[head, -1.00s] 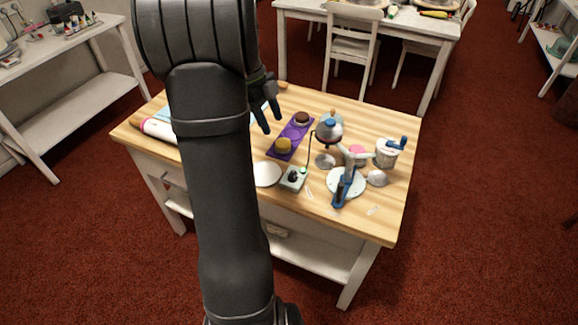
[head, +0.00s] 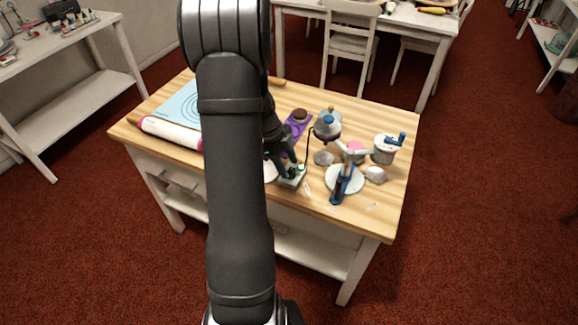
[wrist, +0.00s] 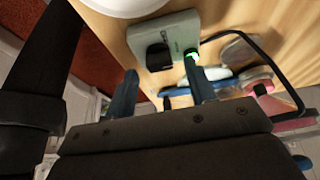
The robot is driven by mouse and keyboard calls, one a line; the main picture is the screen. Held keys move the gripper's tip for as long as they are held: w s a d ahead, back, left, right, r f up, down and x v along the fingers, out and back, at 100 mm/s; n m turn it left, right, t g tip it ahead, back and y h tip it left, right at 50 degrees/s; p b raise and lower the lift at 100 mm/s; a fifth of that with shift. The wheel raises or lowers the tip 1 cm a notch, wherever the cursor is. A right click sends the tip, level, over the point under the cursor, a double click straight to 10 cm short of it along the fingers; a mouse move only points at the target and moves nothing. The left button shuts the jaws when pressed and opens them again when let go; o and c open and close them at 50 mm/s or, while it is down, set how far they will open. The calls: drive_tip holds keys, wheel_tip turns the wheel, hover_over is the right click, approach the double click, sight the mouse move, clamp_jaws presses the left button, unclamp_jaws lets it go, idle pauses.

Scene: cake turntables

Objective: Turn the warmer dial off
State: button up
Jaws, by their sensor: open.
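The warmer's pale grey-green control box (head: 294,182) sits near the front edge of the wooden table, partly hidden by my gripper in the head view. In the wrist view the box (wrist: 172,28) shows a black dial (wrist: 157,57) and a lit green light (wrist: 191,54). My gripper (head: 288,173) is low over the box. In the wrist view my gripper (wrist: 162,88) is open and empty, with its two fingers apart and the dial showing between and beyond them. I cannot tell whether a finger touches the dial. The dial is hidden in the head view.
A grey-blue domed warmer (head: 327,128) stands behind the box, with a black cord or arm beside it. A white turntable with a blue clamp-like tool (head: 347,178) is close on the right.

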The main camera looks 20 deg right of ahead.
drive_tip(key=shift+s+d+f, duration=0.2)
drive_tip(key=shift+f, duration=0.45)
drive_tip(key=c, duration=1)
drive_tip(key=shift+n, duration=0.4)
drive_tip(key=n+t, duration=0.1)
drive_tip(key=n, duration=0.1)
drive_tip(key=n+t+h, duration=0.1)
drive_tip(key=n, duration=0.2)
drive_tip(key=shift+s+a+n, duration=0.1)
drive_tip(key=shift+s+n, duration=0.1)
drive_tip(key=shift+n, duration=0.1)
drive_tip(key=n+t, duration=0.2)
drive_tip(key=n, duration=0.3)
drive_tip(key=shift+s, duration=0.1)
drive_tip(key=shift+n, duration=0.4)
